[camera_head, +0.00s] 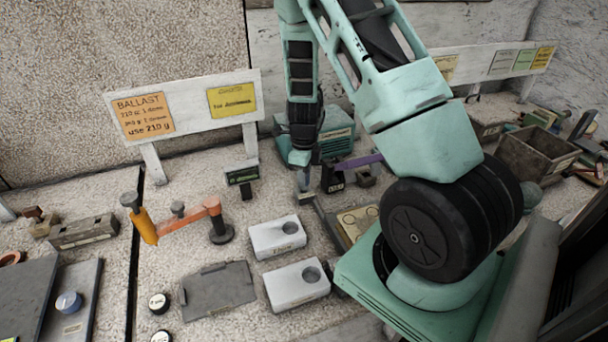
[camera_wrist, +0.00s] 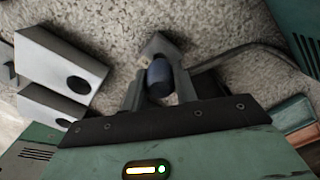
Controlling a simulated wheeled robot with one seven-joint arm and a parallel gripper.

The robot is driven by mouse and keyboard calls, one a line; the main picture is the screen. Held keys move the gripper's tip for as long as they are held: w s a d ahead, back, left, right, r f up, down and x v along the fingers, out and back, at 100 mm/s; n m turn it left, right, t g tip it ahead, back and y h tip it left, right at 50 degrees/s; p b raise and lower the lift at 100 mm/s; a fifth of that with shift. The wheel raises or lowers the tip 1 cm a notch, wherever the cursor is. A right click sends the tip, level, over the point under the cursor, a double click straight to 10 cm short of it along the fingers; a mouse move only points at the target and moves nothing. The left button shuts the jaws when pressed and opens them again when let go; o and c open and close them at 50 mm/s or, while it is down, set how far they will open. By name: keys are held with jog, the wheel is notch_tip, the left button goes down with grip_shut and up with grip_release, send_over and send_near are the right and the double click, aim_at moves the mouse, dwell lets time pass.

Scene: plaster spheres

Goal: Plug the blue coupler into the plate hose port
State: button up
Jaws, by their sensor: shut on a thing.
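My gripper (camera_head: 303,183) points down at the middle of the bench, beyond the two white blocks in the head view. In the wrist view it is shut on a small dark blue cylinder, which looks like the blue coupler (camera_wrist: 160,76). The fingers stand on both sides of it. In the head view the coupler cannot be made out in the fingers. I cannot tell for sure which part is the plate hose port. A flat plate (camera_head: 66,326) at the lower left carries a blue-grey round cap (camera_head: 69,302).
Two white blocks with round holes (camera_head: 277,236) (camera_head: 297,284) stand near the gripper. A dark slab (camera_head: 217,291) lies left of them. An orange-armed fixture (camera_head: 183,219) stands further left. A small black labelled block (camera_head: 332,178) is just right of the gripper. A wooden crate (camera_head: 535,158) is at right.

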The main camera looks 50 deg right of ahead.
jog(key=shift+f+b, duration=0.95)
jog(key=shift+f, duration=0.6)
jog(key=o, duration=1.1)
jog(key=shift+r+p, duration=2)
jog(key=shift+r, duration=0.1)
